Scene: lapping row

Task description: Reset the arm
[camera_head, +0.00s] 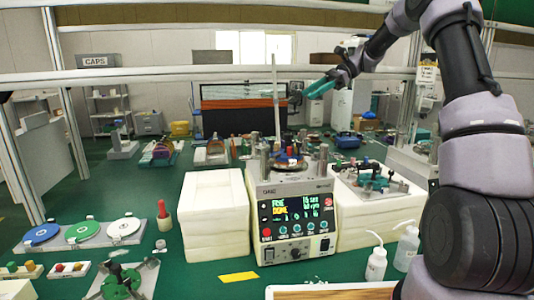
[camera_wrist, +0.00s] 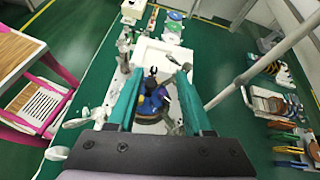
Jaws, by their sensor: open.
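My arm comes in from the right of the head view and bends over to the left. My gripper (camera_head: 308,91) is raised above the bench, over the back of the lapping machine (camera_head: 264,247). In the wrist view my gripper (camera_wrist: 160,72) shows two teal fingers spread apart with nothing clasped between them. A dark blue and yellow part (camera_wrist: 150,101) shows below and between the fingers; I cannot tell its distance from them. The machine's front panel has a lit display (camera_head: 297,211) and several knobs. A thin upright rod (camera_head: 276,95) stands behind the machine, near the gripper.
White blocks (camera_head: 216,215) flank the machine. Coloured discs (camera_head: 83,232) lie at the left, and a red-topped peg (camera_head: 163,215) stands beside them. White squeeze bottles (camera_head: 376,264) stand at the right front. A metal rail (camera_head: 180,75) crosses behind.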

